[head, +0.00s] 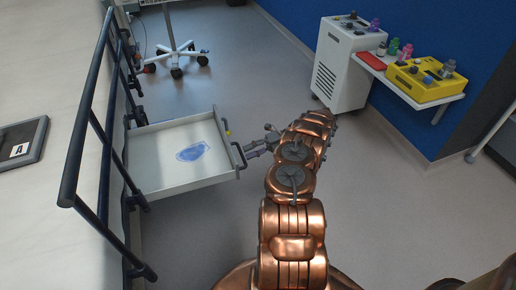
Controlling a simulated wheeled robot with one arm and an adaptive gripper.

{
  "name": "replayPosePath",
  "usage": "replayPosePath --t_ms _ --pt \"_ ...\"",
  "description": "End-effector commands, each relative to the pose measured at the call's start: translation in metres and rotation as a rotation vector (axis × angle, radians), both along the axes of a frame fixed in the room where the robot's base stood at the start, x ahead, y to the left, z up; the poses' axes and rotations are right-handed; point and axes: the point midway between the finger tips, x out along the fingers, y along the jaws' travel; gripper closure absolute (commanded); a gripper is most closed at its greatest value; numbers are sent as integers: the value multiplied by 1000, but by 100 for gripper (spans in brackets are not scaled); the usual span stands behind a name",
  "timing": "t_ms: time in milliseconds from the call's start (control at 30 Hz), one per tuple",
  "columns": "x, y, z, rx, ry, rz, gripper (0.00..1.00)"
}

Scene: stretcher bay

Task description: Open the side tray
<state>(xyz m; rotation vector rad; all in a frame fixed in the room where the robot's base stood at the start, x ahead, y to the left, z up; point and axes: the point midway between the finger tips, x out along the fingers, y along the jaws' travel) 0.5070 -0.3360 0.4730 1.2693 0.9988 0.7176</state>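The side tray (150,185) is a shallow, light-coloured drawer at the left of the head view. It stands pulled out from the side of the stretcher, and its inside is visible. A blue, see-through item (192,151) lies on its floor. A dark bar handle (239,156) is on the tray's right-hand front face. My gripper (249,150) is right at this handle, with its fingers pointing left towards it. The fingers are small in the view, so I cannot tell whether they close on the handle or only sit beside it.
The stretcher's dark side rail (83,125) runs along the tray's left end. A dark tablet (22,143) marked A lies on the stretcher. A wheeled stand (178,52) is behind. A white cabinet (340,65) and a shelf with a yellow box (420,80) stand back right. Floor right of my arm is clear.

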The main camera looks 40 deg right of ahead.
Motion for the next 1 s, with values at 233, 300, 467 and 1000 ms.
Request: replayPosePath --t_ms 233,300,467,1000 --pt "-7 -13 3 0 -2 -2 61" --pt "-8 -16 3 1 -1 -1 61" --pt "-11 -23 5 -1 -1 -1 61" --pt "-14 -32 9 1 -2 1 61"
